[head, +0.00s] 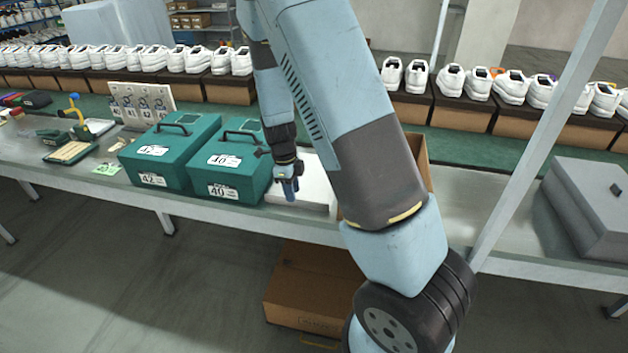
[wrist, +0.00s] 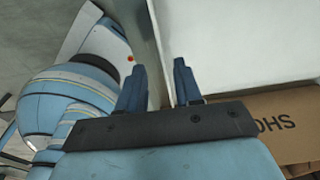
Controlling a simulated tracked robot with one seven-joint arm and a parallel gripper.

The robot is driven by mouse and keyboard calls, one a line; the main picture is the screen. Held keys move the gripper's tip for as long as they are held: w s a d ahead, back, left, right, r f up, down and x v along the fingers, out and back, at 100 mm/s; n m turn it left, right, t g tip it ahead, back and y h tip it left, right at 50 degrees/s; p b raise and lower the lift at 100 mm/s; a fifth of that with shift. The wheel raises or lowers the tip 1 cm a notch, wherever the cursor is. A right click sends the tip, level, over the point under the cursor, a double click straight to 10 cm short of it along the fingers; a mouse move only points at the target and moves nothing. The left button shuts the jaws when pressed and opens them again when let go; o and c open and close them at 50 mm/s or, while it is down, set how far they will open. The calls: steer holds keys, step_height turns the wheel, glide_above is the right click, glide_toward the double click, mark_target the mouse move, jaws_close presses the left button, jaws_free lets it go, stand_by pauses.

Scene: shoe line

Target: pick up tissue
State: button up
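A flat white stack, which looks like the tissue (head: 308,188), lies on the table beside the green boxes, partly hidden by my arm. A broad plain white surface (wrist: 250,40), probably the same stack, fills the upper right of the wrist view. My gripper (head: 288,190) is over the stack's left front part, near the table's front edge. In the wrist view my gripper (wrist: 158,82) has its two blue fingers apart with nothing held between them. I cannot tell how high the fingertips are above the stack.
Two green boxes (head: 170,150) (head: 228,163) stand just left of my gripper. An open cardboard box (head: 415,150) is behind my arm; cardboard with lettering (wrist: 285,125) shows in the wrist view. A grey case (head: 590,205) is at the right. White shoes (head: 150,58) line the back.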

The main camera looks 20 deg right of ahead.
steer(key=shift+d+f, duration=0.2)
steer(key=shift+f, duration=0.65)
steer(key=shift+d+f, duration=0.15)
steer(key=shift+f, duration=0.7)
steer(key=shift+c, duration=0.2)
jaws_close()
